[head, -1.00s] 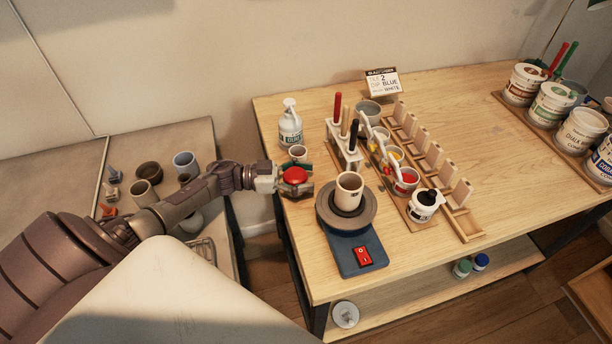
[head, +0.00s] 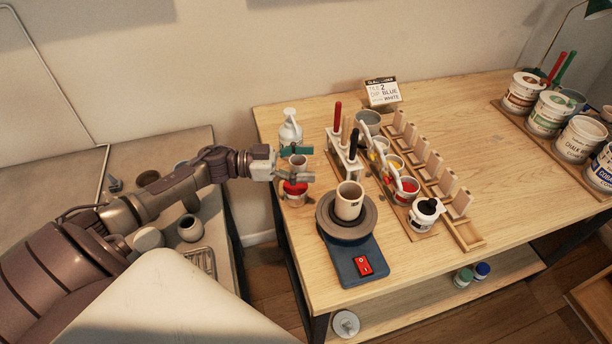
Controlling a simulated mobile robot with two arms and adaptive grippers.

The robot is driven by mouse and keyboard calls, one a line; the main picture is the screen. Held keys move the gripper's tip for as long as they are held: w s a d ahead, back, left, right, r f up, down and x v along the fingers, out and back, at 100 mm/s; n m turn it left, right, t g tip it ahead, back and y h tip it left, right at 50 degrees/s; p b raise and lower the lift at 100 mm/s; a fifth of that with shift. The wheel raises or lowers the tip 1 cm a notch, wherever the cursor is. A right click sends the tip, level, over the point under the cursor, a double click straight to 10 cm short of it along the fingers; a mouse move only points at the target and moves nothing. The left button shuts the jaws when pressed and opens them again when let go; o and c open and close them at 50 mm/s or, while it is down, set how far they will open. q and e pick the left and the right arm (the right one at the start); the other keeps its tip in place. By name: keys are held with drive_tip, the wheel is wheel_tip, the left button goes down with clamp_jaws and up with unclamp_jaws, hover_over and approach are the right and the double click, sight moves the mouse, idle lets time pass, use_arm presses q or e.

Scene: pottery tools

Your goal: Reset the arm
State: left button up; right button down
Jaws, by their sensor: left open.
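My left arm comes in from the left, and its left gripper (head: 304,163) is open at the table's left end. A small grey cup (head: 298,161) shows between its fingers; I cannot tell whether the fingers are level with it or above it. A small white jar with a red top (head: 296,193) stands just in front of the gripper, partly covered by the nearer finger. A white pump bottle (head: 290,130) stands just behind the gripper. My right gripper is out of view.
A pottery wheel (head: 368,264) with a beige cup (head: 349,200) stands at the table's front left. A white tool rack (head: 344,160), paint cups and a wooden tile rack (head: 466,231) are to its right. Large tubs (head: 580,138) stand far right. The table between is clear.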

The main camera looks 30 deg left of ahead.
use_arm(q)
drive_tip(key=shift+r, duration=1)
